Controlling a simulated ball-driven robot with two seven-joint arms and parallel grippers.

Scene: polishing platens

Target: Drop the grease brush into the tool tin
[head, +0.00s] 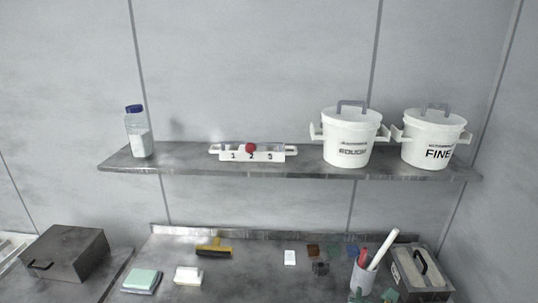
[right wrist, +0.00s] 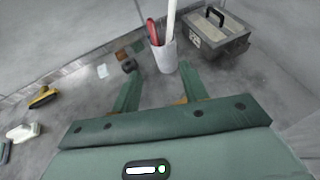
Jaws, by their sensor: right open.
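A light grey cup (head: 362,277), which looks like the tool tin, stands at the back right of the bench with a red-topped tool (head: 363,257) and a long white stick (head: 382,249) in it. The cup also shows in the right wrist view (right wrist: 165,58). A yellow-and-black tool (head: 213,248) lies to the left; I cannot tell whether any of these is the grease brush. My right gripper (head: 374,298) shows its green fingertips at the bottom edge. In the right wrist view its fingers (right wrist: 161,72) are apart and empty, with the cup just beyond. My left gripper is out of view.
A grey handled box (head: 420,272) stands right of the cup. Small coloured pieces (head: 330,251) and a white card (head: 289,257) lie behind-left. Sponges (head: 141,281) and a dark box (head: 65,254) are left. A shelf (head: 200,165) above holds pots and a bottle.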

